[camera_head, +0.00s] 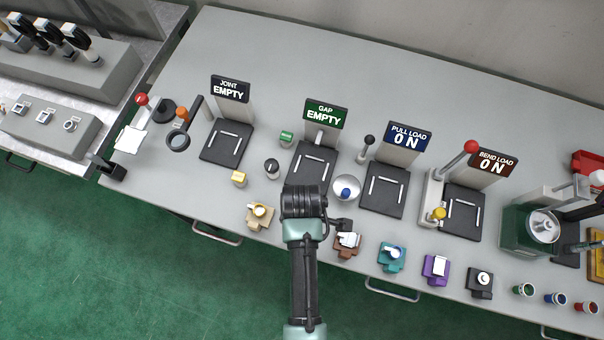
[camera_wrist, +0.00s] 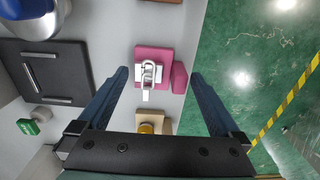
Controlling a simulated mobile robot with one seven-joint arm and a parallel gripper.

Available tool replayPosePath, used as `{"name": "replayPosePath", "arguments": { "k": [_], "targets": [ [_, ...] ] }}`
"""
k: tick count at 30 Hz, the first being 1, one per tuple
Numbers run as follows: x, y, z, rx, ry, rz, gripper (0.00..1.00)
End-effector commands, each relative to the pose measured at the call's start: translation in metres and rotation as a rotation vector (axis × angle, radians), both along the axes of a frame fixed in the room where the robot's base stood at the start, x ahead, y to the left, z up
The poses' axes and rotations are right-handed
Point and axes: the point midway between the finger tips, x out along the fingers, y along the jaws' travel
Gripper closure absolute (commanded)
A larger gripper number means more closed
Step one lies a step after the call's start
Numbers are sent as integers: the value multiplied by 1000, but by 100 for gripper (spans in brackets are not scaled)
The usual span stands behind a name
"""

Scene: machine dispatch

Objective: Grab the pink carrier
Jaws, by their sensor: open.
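The pink carrier (camera_wrist: 141,54) shows in the wrist view as a pink block with a pink tab on its right side, at the table's front edge. A shiny metal shackle-shaped piece (camera_wrist: 148,74) lies on top of it. My gripper (camera_wrist: 158,73) is open and empty. Its two dark blue fingers frame the carrier from left and right, with the carrier beyond them; I cannot tell the exact height gap. In the head view my arm hides the pink carrier.
A tan carrier (camera_head: 256,222) is on the left, also in the wrist view (camera_wrist: 151,115). A brown carrier (camera_head: 346,249) is close on the right, then teal (camera_head: 391,262) and purple (camera_head: 434,275) ones. A black test pad (camera_head: 311,168) and metal bowl (camera_head: 346,188) are behind.

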Motion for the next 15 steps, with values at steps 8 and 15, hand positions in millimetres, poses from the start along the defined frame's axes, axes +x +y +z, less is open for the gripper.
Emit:
{"name": "replayPosePath", "arguments": {
  "k": [8, 15],
  "targets": [
    [0, 0, -4, 0, -1, 0, 0],
    [0, 0, -4, 0, -1, 0, 40]
  ]
}}
